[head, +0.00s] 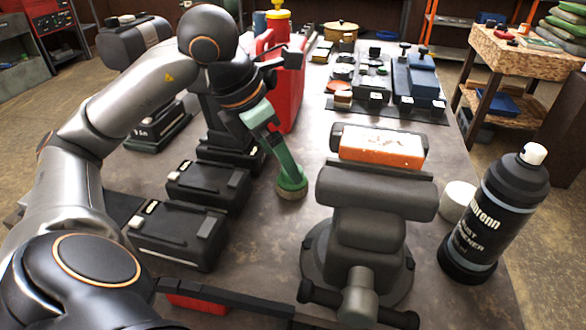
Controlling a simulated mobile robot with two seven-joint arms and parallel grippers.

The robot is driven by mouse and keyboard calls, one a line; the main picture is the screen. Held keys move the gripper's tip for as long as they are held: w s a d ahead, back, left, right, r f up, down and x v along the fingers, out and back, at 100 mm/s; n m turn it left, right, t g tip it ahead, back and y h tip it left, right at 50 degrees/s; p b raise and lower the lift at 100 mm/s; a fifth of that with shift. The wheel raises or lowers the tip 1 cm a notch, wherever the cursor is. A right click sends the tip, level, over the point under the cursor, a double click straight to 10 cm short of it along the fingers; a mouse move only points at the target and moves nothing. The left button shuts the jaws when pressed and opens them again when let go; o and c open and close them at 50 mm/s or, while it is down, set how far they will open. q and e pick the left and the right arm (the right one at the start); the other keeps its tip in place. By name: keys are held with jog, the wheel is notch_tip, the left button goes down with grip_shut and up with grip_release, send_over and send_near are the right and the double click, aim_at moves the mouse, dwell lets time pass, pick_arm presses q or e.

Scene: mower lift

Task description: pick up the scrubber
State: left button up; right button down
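The scrubber (290,183) is green, with a round head over a brownish base and a handle that slants up to the left. Its head appears to rest on the grey table, right of the black battery-like blocks. My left gripper (258,113) points down at the upper end of the handle. Its fingers cannot be told apart from the handle, so I cannot see whether they are closed on it. My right gripper is not in view.
A grey vise (370,205) with an orange-and-white block (382,147) stands to the right of the scrubber. A black spray can (497,215) is further right. Black battery-like blocks (180,233) lie to the left. A red container (289,90) stands behind.

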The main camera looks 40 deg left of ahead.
pick_arm(q)
jog(key=shift+w+d+f, duration=0.1)
jog(key=shift+w+f, duration=0.15)
jog(key=shift+f, duration=0.35)
jog(key=x, duration=0.5)
jog(key=shift+w+r+b, duration=0.1)
jog(key=shift+w+b, duration=0.15)
jog(key=shift+b, duration=0.15)
jog(key=shift+c, duration=0.2)
jog(key=c, duration=1.3)
jog(key=shift+r, duration=0.15)
